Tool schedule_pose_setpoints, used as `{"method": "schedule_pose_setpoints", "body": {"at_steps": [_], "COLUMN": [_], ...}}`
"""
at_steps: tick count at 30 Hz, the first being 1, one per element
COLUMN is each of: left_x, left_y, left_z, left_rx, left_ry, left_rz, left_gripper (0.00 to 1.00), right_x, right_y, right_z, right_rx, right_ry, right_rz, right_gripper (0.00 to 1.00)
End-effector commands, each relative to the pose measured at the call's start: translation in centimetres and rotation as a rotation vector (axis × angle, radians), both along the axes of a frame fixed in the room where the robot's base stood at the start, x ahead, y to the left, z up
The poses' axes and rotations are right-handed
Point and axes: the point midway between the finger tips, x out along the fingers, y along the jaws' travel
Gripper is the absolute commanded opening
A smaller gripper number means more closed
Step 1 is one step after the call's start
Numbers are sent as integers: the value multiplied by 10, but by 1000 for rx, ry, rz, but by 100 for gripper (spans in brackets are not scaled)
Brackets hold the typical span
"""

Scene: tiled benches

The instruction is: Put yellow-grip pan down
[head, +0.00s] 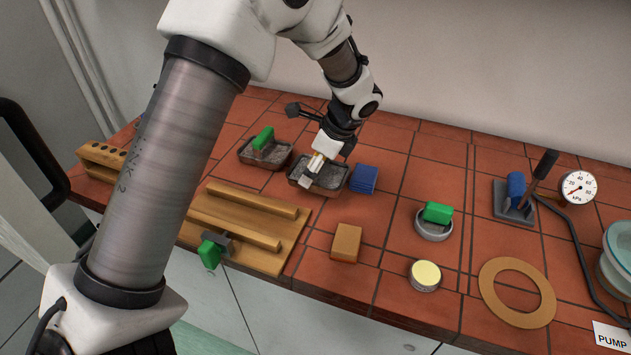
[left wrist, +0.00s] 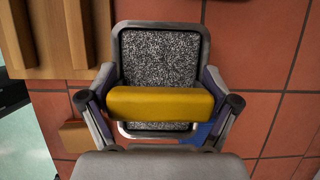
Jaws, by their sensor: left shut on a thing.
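The yellow-grip pan (head: 330,178) is a dark-rimmed rectangular pan with a speckled grey inside, at the middle back of the tiled bench. In the left wrist view the pan (left wrist: 160,57) shows its yellow bar grip (left wrist: 160,103) across it. My left gripper (head: 316,166) comes down over the pan and is shut on the yellow grip; its two fingers (left wrist: 160,100) are at the bar's ends. The pan looks level and at or close to the bench top; I cannot tell whether it touches. My right gripper is not in view.
A green-grip pan (head: 264,148) stands close on the left, and a blue block (head: 364,179) close on the right. A wooden rack (head: 262,232) and wooden block (head: 346,242) lie in front. A round green-grip dish (head: 434,229) is farther right. Open tiles lie right of the blue block.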

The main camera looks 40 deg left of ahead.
Motion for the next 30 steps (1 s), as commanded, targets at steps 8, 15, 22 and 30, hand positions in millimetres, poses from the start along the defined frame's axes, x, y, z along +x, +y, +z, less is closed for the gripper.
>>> {"method": "schedule_pose_setpoints", "body": {"at_steps": [8, 15, 22, 30], "left_x": [-1, -1, -1, 3], "left_y": [0, 0, 0, -5], "left_z": [-40, -43, -42, -33], "left_rx": [0, -1, -1, 1], "left_ry": [1, 1, 0, -6], "left_rz": [0, 0, 0, -1], "left_gripper": [38, 100, 100, 100], "right_x": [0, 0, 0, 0], "right_y": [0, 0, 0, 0], "right_z": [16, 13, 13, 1], "right_rx": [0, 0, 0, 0], "right_ry": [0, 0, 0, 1], "right_rz": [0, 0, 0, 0], "right_gripper": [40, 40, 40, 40]}}
